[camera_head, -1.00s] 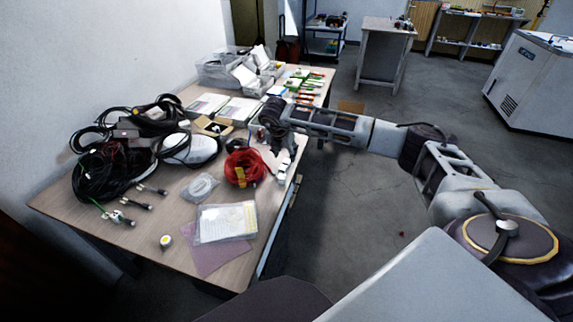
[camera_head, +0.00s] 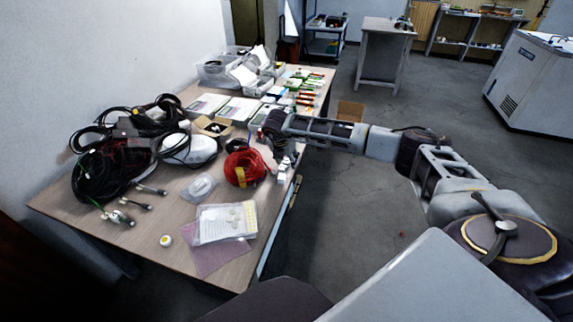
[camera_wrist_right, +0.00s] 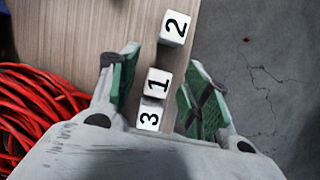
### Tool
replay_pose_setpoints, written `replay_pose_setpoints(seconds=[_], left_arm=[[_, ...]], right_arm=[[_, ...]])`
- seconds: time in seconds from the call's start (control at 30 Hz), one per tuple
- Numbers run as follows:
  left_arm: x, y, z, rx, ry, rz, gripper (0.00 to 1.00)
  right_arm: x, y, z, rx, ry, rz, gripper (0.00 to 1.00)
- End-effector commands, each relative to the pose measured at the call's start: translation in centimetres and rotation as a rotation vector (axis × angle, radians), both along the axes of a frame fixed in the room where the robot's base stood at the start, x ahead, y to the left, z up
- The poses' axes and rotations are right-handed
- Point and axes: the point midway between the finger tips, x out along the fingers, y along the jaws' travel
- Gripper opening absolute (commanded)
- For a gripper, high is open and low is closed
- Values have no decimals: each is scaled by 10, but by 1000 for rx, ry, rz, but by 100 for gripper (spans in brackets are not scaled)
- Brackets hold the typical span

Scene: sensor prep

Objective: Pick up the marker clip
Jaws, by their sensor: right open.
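Several small white blocks, which may be the marker clips, lie at the table's right edge. In the right wrist view they carry black numbers: the block marked 2 (camera_wrist_right: 174,28) is farthest out, the block marked 1 (camera_wrist_right: 157,83) is in the middle, and the block marked 3 (camera_wrist_right: 149,115) is closest to the palm. My right gripper (camera_wrist_right: 158,78) is open, its green-padded fingers on either side of blocks 1 and 3. Block 2 is beyond the fingertips. In the head view the white blocks (camera_head: 282,176) show small, just below my right gripper (camera_head: 280,160). My left gripper is not in view.
A coil of red cable (camera_head: 243,167) lies just left of the blocks, and shows beside the gripper in the right wrist view (camera_wrist_right: 35,110). Black cable bundles (camera_head: 105,170) fill the table's left. Bagged papers (camera_head: 227,222) lie in front. The table edge drops to open floor.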

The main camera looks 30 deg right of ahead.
Motion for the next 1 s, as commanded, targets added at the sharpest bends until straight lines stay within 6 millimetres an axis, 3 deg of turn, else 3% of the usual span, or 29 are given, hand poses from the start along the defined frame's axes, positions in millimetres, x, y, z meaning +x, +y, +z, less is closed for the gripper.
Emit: replay_pose_setpoints(seconds=[0.57,0.87,1.0], left_arm=[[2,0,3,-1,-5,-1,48],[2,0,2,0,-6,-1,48],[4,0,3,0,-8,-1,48]], right_arm=[[1,-1,-5,0,0,1,48],[1,-1,-5,0,0,1,10],[1,-1,-5,0,0,1,10]])
